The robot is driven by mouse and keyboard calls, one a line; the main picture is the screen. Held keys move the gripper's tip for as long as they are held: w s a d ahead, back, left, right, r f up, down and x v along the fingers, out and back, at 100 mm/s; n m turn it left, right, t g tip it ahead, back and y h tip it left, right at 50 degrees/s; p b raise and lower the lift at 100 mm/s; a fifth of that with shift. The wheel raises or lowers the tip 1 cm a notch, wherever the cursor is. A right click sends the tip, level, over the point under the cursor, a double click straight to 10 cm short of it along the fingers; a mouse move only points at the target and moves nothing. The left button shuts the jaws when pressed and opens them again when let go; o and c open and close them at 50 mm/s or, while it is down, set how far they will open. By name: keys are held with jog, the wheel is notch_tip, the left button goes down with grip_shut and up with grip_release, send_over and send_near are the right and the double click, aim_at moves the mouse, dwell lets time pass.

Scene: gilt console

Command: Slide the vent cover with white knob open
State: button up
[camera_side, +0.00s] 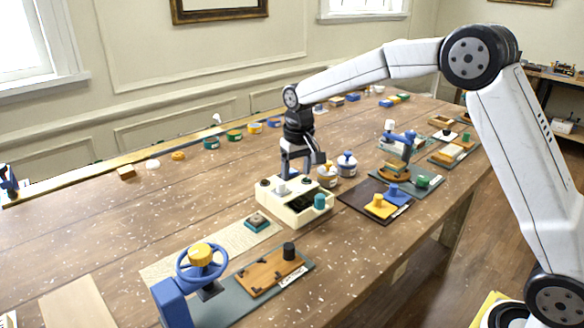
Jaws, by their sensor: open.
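A cream box (309,215) stands near the middle of the table. A small white knob (281,189) rises from the left part of its top, and a dark recessed area lies to the right of it. The vent cover under the knob is too small to make out clearly. My gripper (295,174) points down over the back part of the box, with its fingers apart and nothing visible between them. The fingertips are close to the white knob, slightly above and behind it in the picture; I cannot tell whether they touch anything.
A teal knob (319,201) stands at the box's front right. Two lidded pots (347,166) stand close behind it. A blue wheel (202,262) stands front left.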

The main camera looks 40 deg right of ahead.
aim_at(281, 182)
jog(key=shift+m+g, duration=0.4)
jog(key=shift+w+r, duration=0.3)
jog(key=shift+w, duration=0.7)
jog(key=shift+w+r, duration=0.3)
jog(key=shift+w, duration=0.65)
jog(key=shift+w+r, duration=0.3)
jog(key=shift+w, duration=0.7)
jog(key=shift+f, duration=3.9)
grip_shut()
jog(key=shift+d, duration=0.1)
